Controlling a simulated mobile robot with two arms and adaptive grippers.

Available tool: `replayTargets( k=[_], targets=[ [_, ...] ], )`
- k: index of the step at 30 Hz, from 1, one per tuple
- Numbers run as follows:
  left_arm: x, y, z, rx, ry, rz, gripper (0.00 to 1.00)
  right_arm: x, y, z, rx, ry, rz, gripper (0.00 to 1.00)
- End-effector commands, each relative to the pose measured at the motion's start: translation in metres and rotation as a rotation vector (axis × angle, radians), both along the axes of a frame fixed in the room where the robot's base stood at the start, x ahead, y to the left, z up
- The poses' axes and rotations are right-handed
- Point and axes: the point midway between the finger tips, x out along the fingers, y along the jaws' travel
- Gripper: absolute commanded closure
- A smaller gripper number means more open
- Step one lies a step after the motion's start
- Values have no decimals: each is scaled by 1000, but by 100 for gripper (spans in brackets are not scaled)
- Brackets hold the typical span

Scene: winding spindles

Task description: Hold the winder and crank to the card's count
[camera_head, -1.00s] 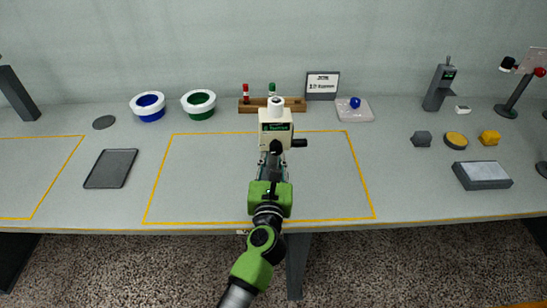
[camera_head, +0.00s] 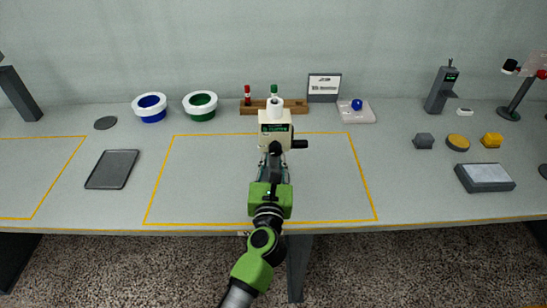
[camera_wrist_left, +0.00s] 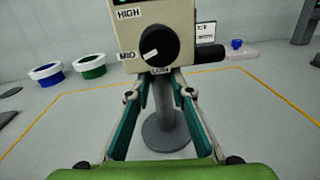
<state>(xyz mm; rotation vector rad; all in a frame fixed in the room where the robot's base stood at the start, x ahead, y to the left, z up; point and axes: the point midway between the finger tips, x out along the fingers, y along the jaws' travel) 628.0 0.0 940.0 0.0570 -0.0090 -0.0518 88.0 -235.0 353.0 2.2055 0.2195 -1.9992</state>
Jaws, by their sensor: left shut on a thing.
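The winder (camera_head: 276,130) is a cream box with a white top piece, standing on a grey post (camera_wrist_left: 167,125). A black handle (camera_head: 299,144) sticks out of its right side. In the left wrist view its black dial (camera_wrist_left: 158,46) carries HIGH, MID and LOW labels. The dial's white mark points down-left, near MID. My left gripper (camera_wrist_left: 161,85) is shut on the winder, its fingers on either side just below the box. The exact contact is hidden. The card (camera_head: 324,86) stands behind, right of the winder; its writing is too small to read. My right gripper is not in view.
A wooden rack (camera_head: 250,107) with red and green spindles stands behind the winder. A clear tray (camera_head: 358,117) holds a blue piece. The yellow-outlined area around the winder is mostly clear.

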Motion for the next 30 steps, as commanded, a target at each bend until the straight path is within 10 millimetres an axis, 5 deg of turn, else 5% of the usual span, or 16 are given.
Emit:
replayTargets(
  k=[1, 2, 4, 17, 30],
  targets=[
    [4, -17, 14, -61, 4, 7, 100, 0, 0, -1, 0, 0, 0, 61],
    [4, -17, 10, -60, 10, 8, 77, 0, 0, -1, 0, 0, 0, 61],
    [4, -17, 11, -61, 9, 7, 60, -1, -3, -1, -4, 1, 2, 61],
    [-1, -17, 14, -60, 2, 2, 60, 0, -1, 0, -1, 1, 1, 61],
    [-62, -3, -5, -15, 18, 1, 60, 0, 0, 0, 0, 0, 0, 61]
  ],
)
